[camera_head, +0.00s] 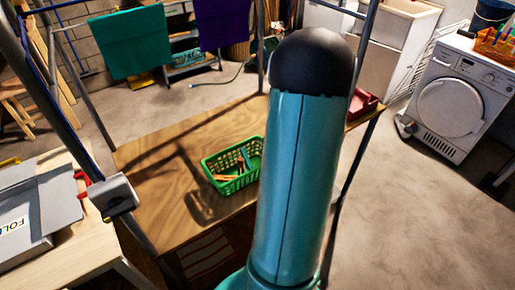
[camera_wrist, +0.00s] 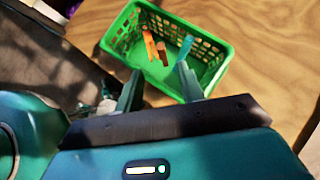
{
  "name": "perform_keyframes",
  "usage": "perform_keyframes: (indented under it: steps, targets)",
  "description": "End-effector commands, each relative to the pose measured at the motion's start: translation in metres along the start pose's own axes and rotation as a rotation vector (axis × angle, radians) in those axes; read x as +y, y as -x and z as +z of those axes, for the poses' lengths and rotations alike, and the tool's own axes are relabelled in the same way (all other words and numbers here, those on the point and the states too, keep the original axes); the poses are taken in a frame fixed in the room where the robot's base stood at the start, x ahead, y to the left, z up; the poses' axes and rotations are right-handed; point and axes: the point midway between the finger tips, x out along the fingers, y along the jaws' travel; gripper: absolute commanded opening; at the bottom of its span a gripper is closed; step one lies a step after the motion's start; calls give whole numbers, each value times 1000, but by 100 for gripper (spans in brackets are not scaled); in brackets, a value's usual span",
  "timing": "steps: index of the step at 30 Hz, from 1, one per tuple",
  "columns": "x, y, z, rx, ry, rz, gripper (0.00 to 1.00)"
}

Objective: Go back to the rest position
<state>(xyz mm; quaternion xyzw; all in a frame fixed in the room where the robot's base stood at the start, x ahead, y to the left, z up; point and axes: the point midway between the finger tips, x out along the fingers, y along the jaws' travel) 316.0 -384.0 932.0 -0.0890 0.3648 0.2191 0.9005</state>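My gripper (camera_wrist: 161,86) shows in the wrist view with its two teal fingers spread apart and nothing between them. It points toward a green plastic basket (camera_wrist: 216,47) with slotted walls. The basket holds a few small orange, brown and light blue pieces that look like clothespins. In the head view the basket (camera_head: 213,177) stands upright on a wooden table (camera_head: 165,150). My teal arm with its black cap rises in front of the table's right part. My gripper is hidden in the head view.
A red object (camera_head: 362,103) lies at the table's right end. Metal posts stand around the table. A box with a grey lid (camera_head: 30,205) is at the left. Teal (camera_head: 130,42) and purple (camera_head: 222,22) cloths hang behind. A white washer (camera_head: 455,100) stands right; the floor before it is clear.

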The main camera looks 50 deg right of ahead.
Motion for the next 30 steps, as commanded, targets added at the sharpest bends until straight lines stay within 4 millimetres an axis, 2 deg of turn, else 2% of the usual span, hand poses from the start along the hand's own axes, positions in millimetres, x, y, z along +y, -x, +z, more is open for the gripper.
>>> perform_keyframes:
  steps: [3,11,14,16,20,24,30]
  targets:
    - [0,6,0,0,-1,0,39]
    - [1,6,1,1,3,1,39]
    - [7,3,14,12,55,18,39]
    - [18,-2,34,31,141,46,39]
    - [56,-14,86,86,412,128,39]
    - [110,-23,137,148,760,224,39]
    - [188,-25,188,220,1268,337,39]
